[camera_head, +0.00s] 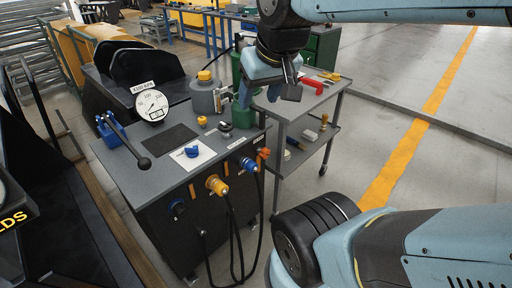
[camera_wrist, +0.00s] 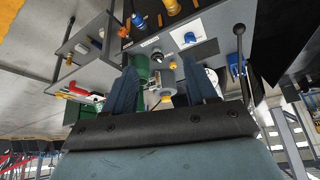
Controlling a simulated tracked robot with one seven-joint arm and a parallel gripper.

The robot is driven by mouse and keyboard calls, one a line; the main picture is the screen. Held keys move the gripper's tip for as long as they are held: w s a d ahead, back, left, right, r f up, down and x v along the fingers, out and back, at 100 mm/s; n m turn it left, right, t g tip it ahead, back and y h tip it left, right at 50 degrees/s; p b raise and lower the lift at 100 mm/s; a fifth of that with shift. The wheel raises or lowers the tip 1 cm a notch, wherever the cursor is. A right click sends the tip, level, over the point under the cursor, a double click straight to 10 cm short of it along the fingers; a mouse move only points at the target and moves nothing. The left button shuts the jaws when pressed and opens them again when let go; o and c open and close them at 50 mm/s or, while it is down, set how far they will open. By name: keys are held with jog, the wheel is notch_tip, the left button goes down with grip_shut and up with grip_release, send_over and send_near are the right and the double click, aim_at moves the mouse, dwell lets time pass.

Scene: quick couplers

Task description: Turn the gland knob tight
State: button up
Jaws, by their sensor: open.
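Several knobs show, and I cannot tell for certain which is the gland knob. A grey cylinder (camera_head: 204,98) with a yellow cap (camera_head: 204,76) stands at the back of the dark console (camera_head: 165,182). A small yellow knob (camera_head: 202,121) is in front of it, and a blue knob (camera_head: 192,152) sits on a white plate. My gripper (camera_head: 282,93) is open and empty, above and right of the console. In the wrist view, the grey cylinder (camera_wrist: 160,82) and yellow cap (camera_wrist: 168,99) appear between my gripper's fingers (camera_wrist: 162,90), apart from them.
A green cylinder (camera_head: 243,92) stands beside the grey one. A black-balled lever (camera_head: 143,162) and a gauge (camera_head: 152,104) are at the console's left. Yellow (camera_head: 216,185) and blue (camera_head: 248,164) couplers with hanging hoses are on its front. A cart (camera_head: 310,108) with a red-handled tool stands right.

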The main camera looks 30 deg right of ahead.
jog(key=shift+o, duration=0.7)
jog(key=shift+w+f, duration=0.3)
jog(key=shift+f, duration=0.05)
jog(key=shift+o, duration=1.4)
jog(key=w+a+f+m+g+y, duration=0.1)
jog(key=w+f+m+g+y, duration=0.1)
jog(key=w+f+g+y, duration=0.1)
notch_tip(320, 180, down, 2)
jog(key=shift+w+a+f+m+g, duration=0.15)
jog(key=shift+w+m+g, duration=0.25)
jog(key=shift+w, duration=0.45)
jog(key=w+d+f+m+t+y, duration=0.3)
jog(key=w+d+f+m+y, duration=0.35)
jog(key=w+f, duration=0.35)
jog(key=w+d+f+m+t+y, duration=0.3)
jog(key=w+d+f+m+y, duration=0.35)
jog(key=f, duration=0.65)
jog(key=m+t+h, duration=0.9)
jog(key=m+h, duration=0.1)
jog(key=m, duration=0.2)
send_near(267, 155)
jog(key=x, duration=1.1)
jog(key=shift+w+a, duration=0.15)
jog(key=shift+w, duration=0.05)
